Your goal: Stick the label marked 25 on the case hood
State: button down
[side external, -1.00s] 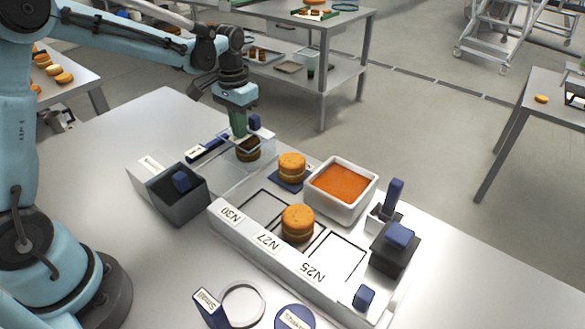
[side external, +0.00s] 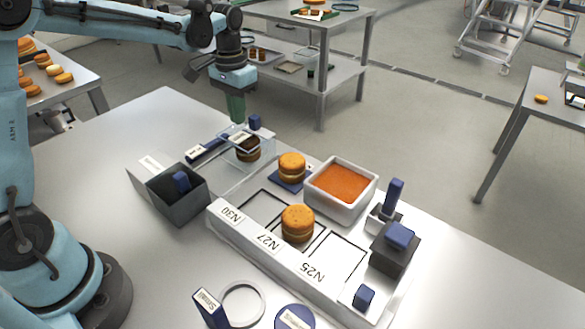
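The case hood (side external: 262,155) is a clear box over a dark filled round (side external: 248,150) at the back left of the table. A small pale label (side external: 238,138) with dark marks shows at the hood's top. Its marks are too small to read, and I cannot tell how flat it lies. My gripper (side external: 237,118), with green fingers, points down just above the hood, apart from the label. Nothing shows held in it, but I cannot tell if its fingers are open or shut. The marking N25 (side external: 312,273) shows on the white tray's front (side external: 262,252).
An orange round (side external: 298,223) sits on the tray, and another (side external: 292,166) on a blue pad. A white tub (side external: 345,208) of orange filling stands to the right. A grey bin (side external: 190,205) stands left, and dark tools (side external: 393,248) stand right. The table's left part is clear.

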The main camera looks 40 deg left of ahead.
jog(key=shift+r, duration=2.1)
jog(key=s+d+t, duration=0.3)
jog(key=s, duration=0.4)
jog(key=s+d+f+t, duration=0.1)
jog(key=s+d+t, duration=0.2)
jog(key=s, duration=0.4)
jog(key=shift+s+d+f+t, duration=0.2)
jog(key=shift+t, duration=0.4)
